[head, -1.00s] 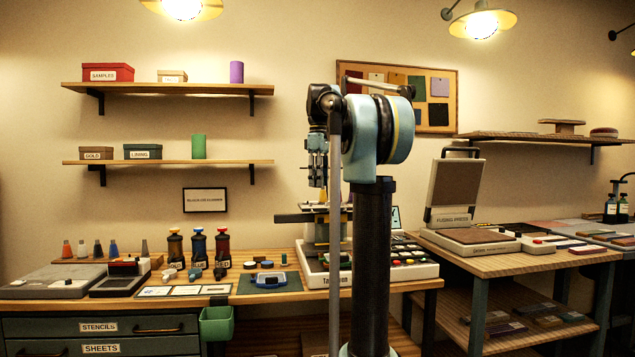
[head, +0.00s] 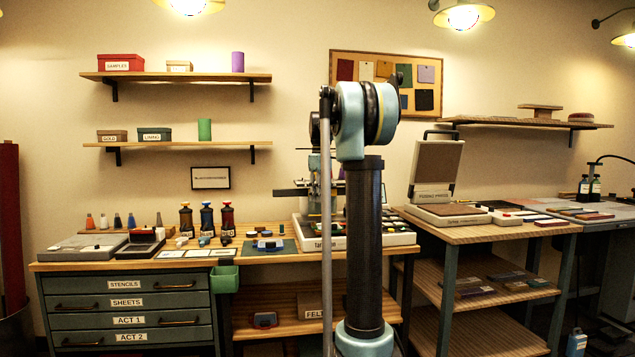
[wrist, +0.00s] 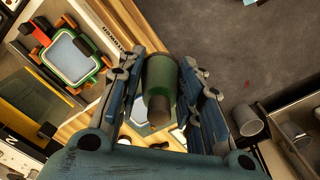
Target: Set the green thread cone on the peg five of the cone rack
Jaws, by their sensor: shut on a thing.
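My gripper (wrist: 166,66) is shut on the green thread cone (wrist: 160,82) in the wrist view. The cone is dark green with a brownish-grey end towards the camera, and sits between the two blue-grey fingers. In the head view the gripper and the held cone are hidden behind my arm. The cone rack (head: 75,233) stands at the back left of the table in the head view. It bears a row of small cones: orange (head: 90,221), grey (head: 104,221), dark (head: 117,221) and blue (head: 131,221). Its peg numbers are too small to read.
A dark tray (head: 140,247) and a grey flat box (head: 83,248) stand in front of the rack. Several dark bottles (head: 206,220) stand to its right. In the wrist view, a hooped frame (wrist: 75,55) lies left of the cone, with floor (wrist: 245,45) at upper right.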

